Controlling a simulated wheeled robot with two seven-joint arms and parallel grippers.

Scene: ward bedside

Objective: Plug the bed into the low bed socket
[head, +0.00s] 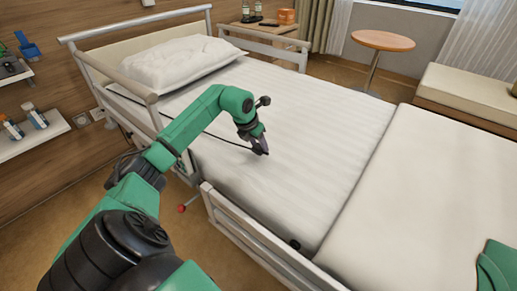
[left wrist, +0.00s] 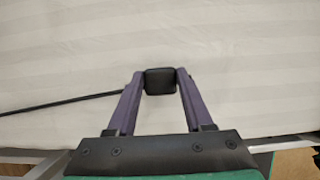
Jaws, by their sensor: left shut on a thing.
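My left gripper (head: 263,148) is over the white mattress of the bed (head: 310,110), around its middle. In the left wrist view my gripper (left wrist: 160,84) is shut on a black plug (left wrist: 160,75), held between its two purple fingers. A black cable (left wrist: 75,103) leads off to the left from the plug. In the head view the cable (head: 222,137) runs across the mattress toward the head-end rail. Small socket plates (head: 97,114) show low on the wooden wall left of the bed; I cannot tell which is the low bed socket. My right gripper is out of view.
Bed rails (head: 250,235) line the near side. A red knob (head: 182,208) sticks out below them. A wall shelf (head: 35,135) with bottles is at the left. A pillow (head: 180,62) lies at the head end. Floor (head: 85,195) is clear between wall and bed.

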